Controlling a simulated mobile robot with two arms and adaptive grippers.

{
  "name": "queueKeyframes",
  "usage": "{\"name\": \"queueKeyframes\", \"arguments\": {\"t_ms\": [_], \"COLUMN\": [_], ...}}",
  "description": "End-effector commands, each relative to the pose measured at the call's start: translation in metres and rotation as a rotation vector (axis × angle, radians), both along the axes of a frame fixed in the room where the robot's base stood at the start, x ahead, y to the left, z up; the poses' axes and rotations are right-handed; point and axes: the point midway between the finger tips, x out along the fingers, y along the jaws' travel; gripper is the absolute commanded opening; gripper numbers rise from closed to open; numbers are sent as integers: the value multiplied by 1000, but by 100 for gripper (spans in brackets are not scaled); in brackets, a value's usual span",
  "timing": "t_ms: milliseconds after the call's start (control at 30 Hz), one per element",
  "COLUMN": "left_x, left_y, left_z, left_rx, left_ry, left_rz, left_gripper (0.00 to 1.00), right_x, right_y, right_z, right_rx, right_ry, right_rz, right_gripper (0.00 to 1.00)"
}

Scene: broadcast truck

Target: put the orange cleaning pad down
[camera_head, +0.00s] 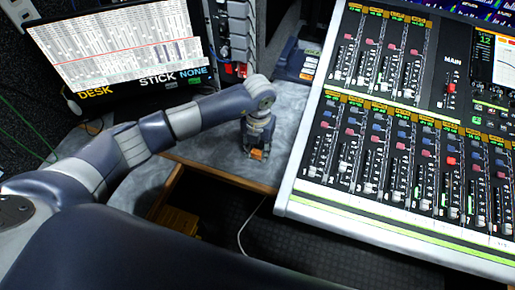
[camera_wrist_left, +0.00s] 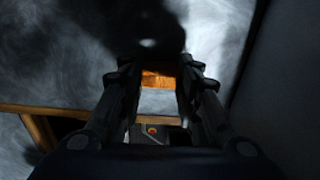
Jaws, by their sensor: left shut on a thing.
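The orange cleaning pad (camera_head: 257,154) is small and shows just below my left gripper (camera_head: 256,150) in the head view, over the grey desk top (camera_head: 215,142) close to its wooden front edge. In the left wrist view the pad (camera_wrist_left: 158,80) sits between the two dark fingers of the left gripper (camera_wrist_left: 158,84). The left gripper is shut on the pad and points down. Whether the pad touches the desk top I cannot tell. Most of the pad is hidden by the fingers in the head view. My right gripper is not in view.
A large mixing console (camera_head: 400,130) stands just right of the left gripper. A monitor (camera_head: 118,45) stands at the back left. A dark blue device (camera_head: 304,60) sits at the back. An opening with a yellow thing (camera_head: 178,221) lies below the wooden edge (camera_head: 222,176).

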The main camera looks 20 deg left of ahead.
Motion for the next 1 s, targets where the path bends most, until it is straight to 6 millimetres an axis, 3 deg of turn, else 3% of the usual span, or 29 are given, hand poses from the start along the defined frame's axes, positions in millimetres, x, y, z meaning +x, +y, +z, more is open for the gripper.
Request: {"name": "queueKeyframes", "arguments": {"t_ms": [67,100,167,200,633,1000], "left_x": [0,0,0,0,1,2], "left_y": [0,0,0,0,0,0], "left_z": [-4,-3,-3,-3,5,79], "left_rx": [0,0,0,0,0,0], "left_ry": [0,0,0,0,-1,-5], "left_rz": [0,0,0,0,0,-1], "left_gripper": [5,35,49,51,51,51], "right_x": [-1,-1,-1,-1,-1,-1], "right_y": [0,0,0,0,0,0], "right_z": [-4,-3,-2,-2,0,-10], "right_rx": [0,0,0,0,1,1], "right_ry": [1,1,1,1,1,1], "right_rz": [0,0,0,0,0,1], "right_gripper": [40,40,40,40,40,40]}}
